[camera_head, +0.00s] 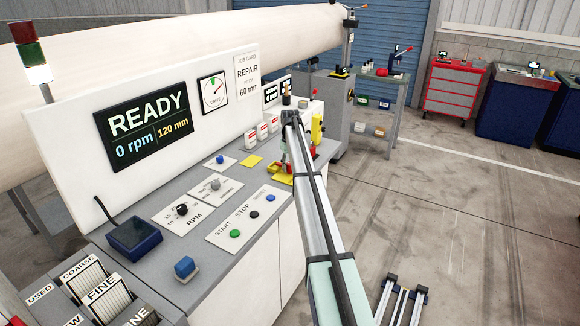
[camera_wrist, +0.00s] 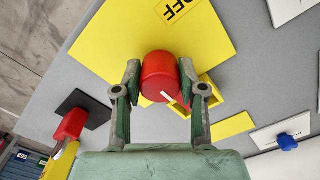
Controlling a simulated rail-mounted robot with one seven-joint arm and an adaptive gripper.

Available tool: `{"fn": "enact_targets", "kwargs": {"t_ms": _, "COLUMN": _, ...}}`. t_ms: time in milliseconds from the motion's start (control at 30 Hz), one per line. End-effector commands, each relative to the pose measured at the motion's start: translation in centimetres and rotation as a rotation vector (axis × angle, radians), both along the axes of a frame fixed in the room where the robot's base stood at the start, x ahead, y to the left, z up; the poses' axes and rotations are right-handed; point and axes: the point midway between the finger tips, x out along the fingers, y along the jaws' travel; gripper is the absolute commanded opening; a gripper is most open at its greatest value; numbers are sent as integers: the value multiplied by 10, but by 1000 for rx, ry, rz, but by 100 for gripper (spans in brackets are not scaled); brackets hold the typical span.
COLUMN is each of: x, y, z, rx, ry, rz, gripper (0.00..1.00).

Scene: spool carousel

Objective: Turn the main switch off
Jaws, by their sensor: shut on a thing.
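The main switch has a round red knob (camera_wrist: 159,77) on a yellow plate (camera_wrist: 110,50), which carries the word OFF near its top edge in the wrist view. A white pointer mark shows at the knob's lower right, and the OFF label lies above the knob. My gripper (camera_wrist: 160,85) has one finger on each side of the knob and is shut on it. In the head view, my gripper (camera_head: 288,160) is low over the yellow plate (camera_head: 281,178) at the console's far end, and the arm hides much of the switch.
A blue knob (camera_wrist: 287,142) on a white plate is at the right in the wrist view. A red-and-yellow handled item (camera_wrist: 70,128) stands on a dark pad at the left. The screen (camera_head: 146,122) reads READY, 0 rpm. Several buttons and a dial (camera_head: 182,210) line the console.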

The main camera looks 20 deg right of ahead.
Motion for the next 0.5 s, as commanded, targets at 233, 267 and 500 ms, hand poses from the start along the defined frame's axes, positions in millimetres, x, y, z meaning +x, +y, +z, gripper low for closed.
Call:
{"fn": "enact_targets", "kwargs": {"t_ms": 233, "x": 1, "y": 0, "z": -1, "rx": 1, "ry": -2, "rz": 62, "gripper": 6}}
{"fn": "enact_targets", "kwargs": {"t_ms": 267, "x": 1, "y": 0, "z": -2, "rx": 0, "ry": -2, "rz": 78, "gripper": 6}}
{"fn": "enact_targets", "kwargs": {"t_ms": 500, "x": 1, "y": 0, "z": -2, "rx": 0, "ry": -3, "rz": 246, "gripper": 6}}
